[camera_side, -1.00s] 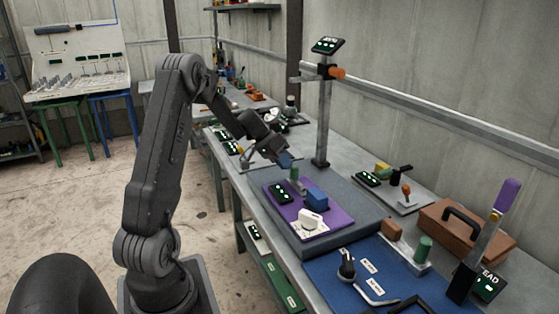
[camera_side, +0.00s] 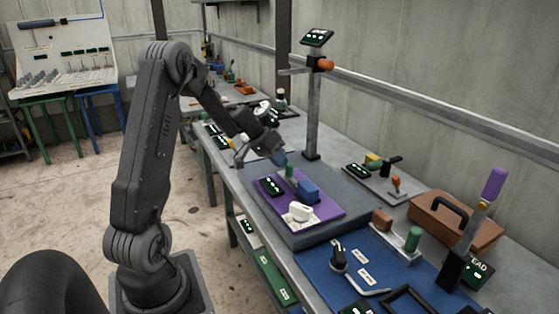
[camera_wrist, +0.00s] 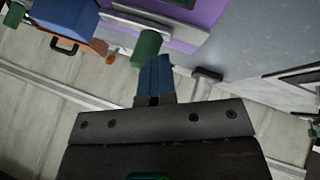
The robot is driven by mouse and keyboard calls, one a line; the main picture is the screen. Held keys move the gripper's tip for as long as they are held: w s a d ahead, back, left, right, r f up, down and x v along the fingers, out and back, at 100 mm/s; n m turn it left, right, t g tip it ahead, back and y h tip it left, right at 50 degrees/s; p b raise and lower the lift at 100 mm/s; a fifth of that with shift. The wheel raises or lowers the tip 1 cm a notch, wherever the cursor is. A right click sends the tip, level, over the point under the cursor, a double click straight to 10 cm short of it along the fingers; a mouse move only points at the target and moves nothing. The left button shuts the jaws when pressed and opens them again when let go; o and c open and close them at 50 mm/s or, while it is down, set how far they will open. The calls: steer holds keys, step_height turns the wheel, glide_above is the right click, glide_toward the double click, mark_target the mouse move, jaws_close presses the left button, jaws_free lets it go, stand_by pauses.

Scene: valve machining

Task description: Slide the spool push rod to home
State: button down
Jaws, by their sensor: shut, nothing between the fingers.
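The purple plate (camera_side: 325,207) lies on the raised grey block of the bench in the side view. It carries a blue block (camera_side: 308,191), a white part (camera_side: 299,213) and an upright green cylinder (camera_side: 289,171) at its far end. No part is marked as the spool push rod, so I cannot tell for sure which it is. My gripper (camera_side: 280,159) is just above and left of the green cylinder, its blue fingers shut and empty. In the wrist view the green cylinder (camera_wrist: 148,45) appears right by the fingertips (camera_wrist: 154,62); I cannot tell whether they touch.
A grey post (camera_side: 314,115) with an orange knob and display stands behind the plate. A blue mat (camera_side: 335,285) with a grey lever is in front. A brown toolbox (camera_side: 465,225) and a purple-handled tool (camera_side: 494,184) stand to the right. A dark display (camera_side: 271,186) sits beside the cylinder.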

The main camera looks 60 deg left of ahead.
steer(key=a, duration=0.1)
steer(key=s+a, duration=0.1)
steer(key=a, duration=0.1)
steer(key=shift+s+a, duration=0.3)
steer(key=shift+a, duration=0.05)
steer(key=v, duration=1)
steer(key=shift+w, duration=0.1)
